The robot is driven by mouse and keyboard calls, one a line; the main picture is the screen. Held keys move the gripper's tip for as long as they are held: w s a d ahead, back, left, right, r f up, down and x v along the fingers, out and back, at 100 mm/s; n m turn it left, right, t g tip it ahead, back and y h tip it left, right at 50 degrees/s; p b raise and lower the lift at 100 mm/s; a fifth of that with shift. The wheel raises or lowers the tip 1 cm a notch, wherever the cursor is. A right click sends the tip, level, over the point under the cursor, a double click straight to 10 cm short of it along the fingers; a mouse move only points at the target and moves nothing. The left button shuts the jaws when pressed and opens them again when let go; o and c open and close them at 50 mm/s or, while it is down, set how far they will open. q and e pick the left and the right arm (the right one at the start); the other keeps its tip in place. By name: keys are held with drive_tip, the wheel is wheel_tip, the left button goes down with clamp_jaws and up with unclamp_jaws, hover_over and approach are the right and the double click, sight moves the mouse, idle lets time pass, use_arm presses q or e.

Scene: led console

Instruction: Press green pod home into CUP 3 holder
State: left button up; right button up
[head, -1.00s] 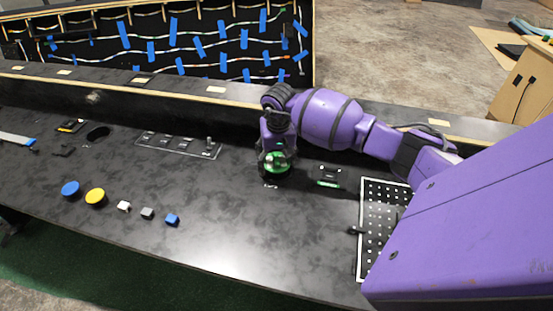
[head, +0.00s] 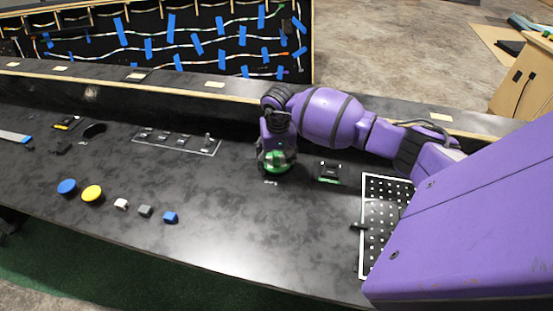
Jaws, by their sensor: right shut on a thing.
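The green pod (head: 277,167) is on the dark console, right of its middle. My right gripper (head: 275,158) is directly over it, pointing down and shut on it, hiding much of its top. The holder under the pod is hidden by the pod and the gripper. A small white label (head: 270,183) lies just in front, too small to read. My left gripper is not in view.
A perforated panel (head: 375,235) lies right of the pod. A small black module (head: 329,171) sits between them. A switch strip (head: 178,141), a blue disc (head: 67,186), a yellow disc (head: 92,193) and small blocks (head: 145,211) lie left. The middle front is clear.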

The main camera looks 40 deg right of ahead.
drive_tip(key=shift+f, duration=0.15)
drive_tip(key=o, duration=1.1)
drive_tip(key=shift+o, duration=0.2)
drive_tip(key=shift+r, duration=0.6)
wheel_tip(320, 180, up, 11)
drive_tip(key=s, duration=0.1)
drive_tip(key=shift+s+a, duration=0.15)
drive_tip(key=shift+a, duration=0.25)
